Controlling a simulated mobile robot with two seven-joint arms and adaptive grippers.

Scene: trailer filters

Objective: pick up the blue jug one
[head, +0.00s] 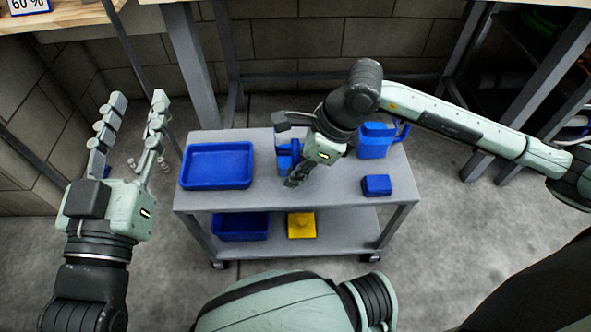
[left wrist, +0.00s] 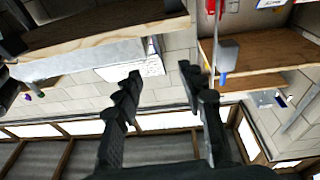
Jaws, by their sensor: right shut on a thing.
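A blue jug (head: 284,160) is on the grey cart (head: 330,195), mostly hidden behind my right gripper (head: 290,152). My right gripper is shut on this jug. I cannot tell whether the jug touches the cart top. A second blue jug (head: 372,146) with a handle stands at the cart's back right, partly behind my right arm. My left gripper (head: 139,98) is open and empty, raised to the left of the cart. Its two spread fingers also show in the left wrist view (left wrist: 161,75), with nothing between them.
A blue tray (head: 216,184) lies on the cart's left side and a small blue box (head: 376,186) at its front right. The lower shelf holds a blue bin (head: 240,227) and a yellow item (head: 301,225). Workbench legs stand behind. The cart top's front middle is clear.

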